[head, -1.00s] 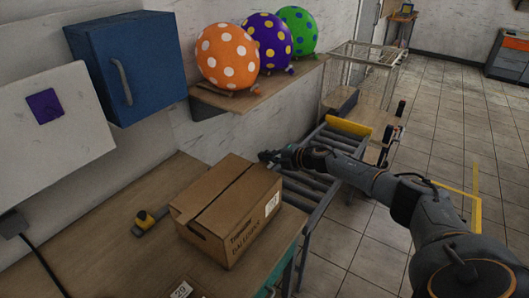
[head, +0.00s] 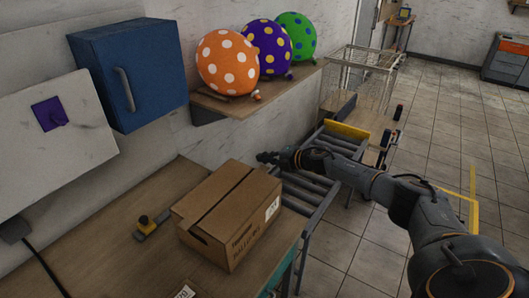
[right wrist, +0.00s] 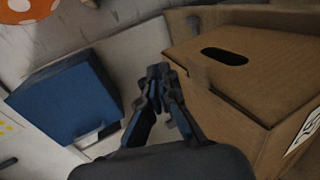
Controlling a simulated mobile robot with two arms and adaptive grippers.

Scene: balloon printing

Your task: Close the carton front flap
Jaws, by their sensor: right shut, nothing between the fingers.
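The brown cardboard carton (head: 240,236) sits on the wooden table in the head view. Its top panels lie nearly flat, with a dark seam running between them. I cannot tell which panel is the front flap. My right gripper (head: 264,157) is just beyond the carton's far edge, shut and empty. In the right wrist view the gripper (right wrist: 158,72) points past the carton (right wrist: 250,95), close beside its edge. A dark handle hole shows in the carton there. I cannot tell whether the fingers touch it. My left gripper is out of view.
A roller conveyor (head: 310,188) adjoins the table at right. A blue cabinet (head: 150,75) and a shelf (head: 232,103) with three dotted balloons are on the wall.

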